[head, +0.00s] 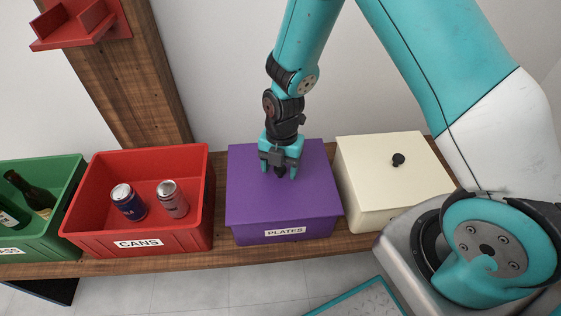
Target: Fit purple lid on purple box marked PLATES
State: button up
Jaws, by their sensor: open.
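The purple box (262,238) stands on the wooden shelf and bears a white label reading PLATES (285,232) on its front. The purple lid (310,205) lies over the top of the box and appears to cover it evenly. My gripper (279,172) points down over the back middle of the lid. It is open, with its fingers around the dark knob of the lid, which is mostly hidden between them. I cannot tell whether the fingers touch the knob or the lid.
A cream box with a lid and black knob (385,172) stands close on the right. A red CANS bin (90,225) with two cans is on the left, then a green bin (68,190) with bottles. A wooden post (140,75) with a red holder rises behind.

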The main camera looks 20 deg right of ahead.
notch_tip(320, 180, up, 17)
jog(key=w+d+p, duration=0.1)
jog(key=p, duration=0.2)
jog(key=shift+w+d+r+p, duration=0.2)
jog(key=shift+w+p, duration=0.1)
jog(key=shift+p, duration=0.1)
jog(key=s+a+r+m+t+y, duration=0.1)
jog(key=s+a+r+m+y, duration=0.15)
jog(key=s+r+m, duration=0.6)
jog(key=s+a+r+m+y, duration=0.1)
jog(key=s+a+r+m, duration=0.4)
jog(key=s+m, duration=0.7)
notch_tip(320, 180, up, 20)
jog(key=d+p, duration=0.1)
jog(key=p, duration=1.7)
jog(key=shift+w+d+p, duration=0.2)
jog(key=shift+d+p, duration=0.05)
jog(key=shift+p, duration=0.1)
jog(key=shift+f, duration=0.15)
